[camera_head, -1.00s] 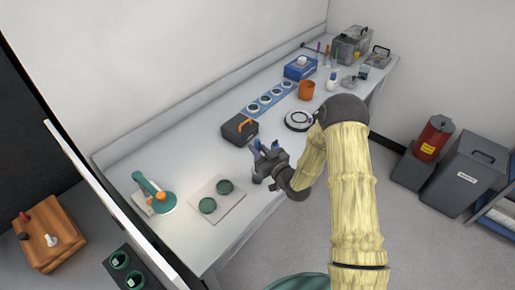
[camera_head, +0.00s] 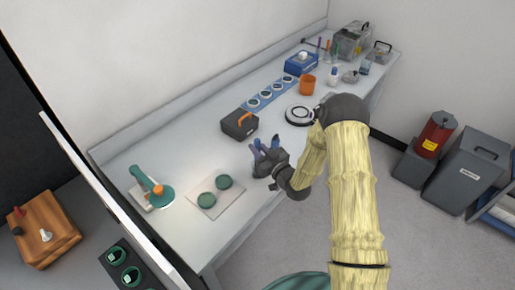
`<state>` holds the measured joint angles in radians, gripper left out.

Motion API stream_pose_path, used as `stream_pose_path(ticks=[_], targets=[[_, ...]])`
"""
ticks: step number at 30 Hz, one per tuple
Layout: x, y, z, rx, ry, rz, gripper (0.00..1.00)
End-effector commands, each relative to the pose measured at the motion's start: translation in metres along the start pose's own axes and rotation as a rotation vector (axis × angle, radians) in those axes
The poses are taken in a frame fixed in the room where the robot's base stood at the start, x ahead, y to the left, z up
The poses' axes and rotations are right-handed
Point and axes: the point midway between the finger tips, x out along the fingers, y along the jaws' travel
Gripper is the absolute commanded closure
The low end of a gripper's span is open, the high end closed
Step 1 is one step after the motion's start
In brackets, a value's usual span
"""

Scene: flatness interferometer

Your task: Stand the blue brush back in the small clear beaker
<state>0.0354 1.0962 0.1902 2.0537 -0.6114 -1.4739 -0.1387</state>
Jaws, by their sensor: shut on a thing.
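My gripper (camera_head: 265,156) is low over the front edge of the white bench, right of the two dark green discs. It is shut on a small blue thing (camera_head: 275,142), which looks like the blue brush; the jaws and wrist hide much of it. I cannot tell whether its lower end touches the bench. A small clear vessel with a bluish tint (camera_head: 364,68) stands at the far right of the bench and may be the small clear beaker. It is well away from my gripper and too small to see inside.
A dark box with an orange handle (camera_head: 240,124) stands just behind my gripper. A white round device (camera_head: 299,115), an orange cup (camera_head: 307,85) and a blue box (camera_head: 301,64) stand farther back. The green discs lie on a pale mat (camera_head: 229,202). Grey bins (camera_head: 470,175) stand on the floor.

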Motion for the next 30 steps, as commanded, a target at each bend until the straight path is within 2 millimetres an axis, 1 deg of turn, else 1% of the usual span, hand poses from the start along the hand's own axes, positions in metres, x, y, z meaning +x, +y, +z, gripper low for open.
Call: stream_pose_path(ticks=[30], targets=[[0.000,0.000,0.017,0.000,0.000,0.000,1.00]])
